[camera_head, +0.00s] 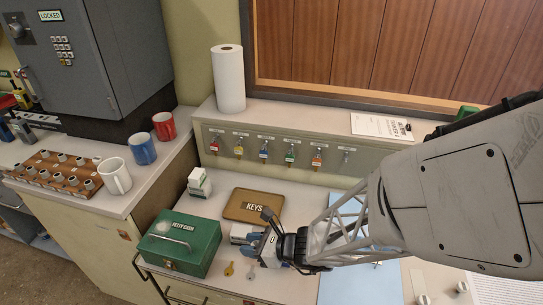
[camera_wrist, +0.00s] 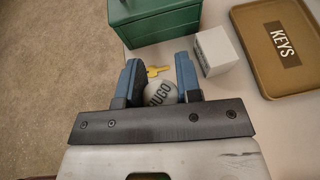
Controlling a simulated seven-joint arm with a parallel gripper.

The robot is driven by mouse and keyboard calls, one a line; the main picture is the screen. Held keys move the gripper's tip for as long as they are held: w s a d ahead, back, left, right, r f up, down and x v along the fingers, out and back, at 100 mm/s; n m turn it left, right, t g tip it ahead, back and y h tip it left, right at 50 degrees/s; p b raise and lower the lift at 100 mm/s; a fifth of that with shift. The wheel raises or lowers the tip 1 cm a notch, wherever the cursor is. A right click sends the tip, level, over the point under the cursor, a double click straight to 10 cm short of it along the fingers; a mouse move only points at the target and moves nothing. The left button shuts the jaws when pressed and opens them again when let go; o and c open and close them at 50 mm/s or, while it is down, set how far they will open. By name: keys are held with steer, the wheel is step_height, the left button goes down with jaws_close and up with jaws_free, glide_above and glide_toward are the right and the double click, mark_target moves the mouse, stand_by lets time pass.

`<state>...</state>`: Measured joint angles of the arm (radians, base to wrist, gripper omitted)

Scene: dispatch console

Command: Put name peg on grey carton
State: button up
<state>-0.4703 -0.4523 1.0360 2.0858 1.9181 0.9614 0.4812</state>
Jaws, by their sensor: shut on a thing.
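The name peg (camera_wrist: 160,93), pale and round-topped with dark letters that seem to read "HUGO", sits between the two blue-grey fingers of my gripper (camera_wrist: 158,65) in the wrist view. My gripper is shut on it. In the head view my gripper (camera_head: 264,237) is over the counter, right of the green cash box, and I cannot make out the peg clearly there. The grey carton (camera_wrist: 216,50), a small pale box, stands just beyond the right finger in the wrist view. In the head view the carton (camera_head: 239,232) is partly hidden by my gripper.
The green petty cash box (camera_head: 182,243) is left of my gripper, and the brown KEYS tray (camera_head: 253,206) is behind. A yellow key (camera_head: 229,268) lies on the counter. A blue sheet (camera_head: 345,285) lies to the right.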

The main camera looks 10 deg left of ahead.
glide_above(237, 229)
steer(key=shift+s+f, duration=0.1)
steer(key=shift+f, duration=0.45)
steer(key=shift+f, duration=1.75)
steer(key=shift+f, duration=0.15)
steer(key=o, duration=0.9)
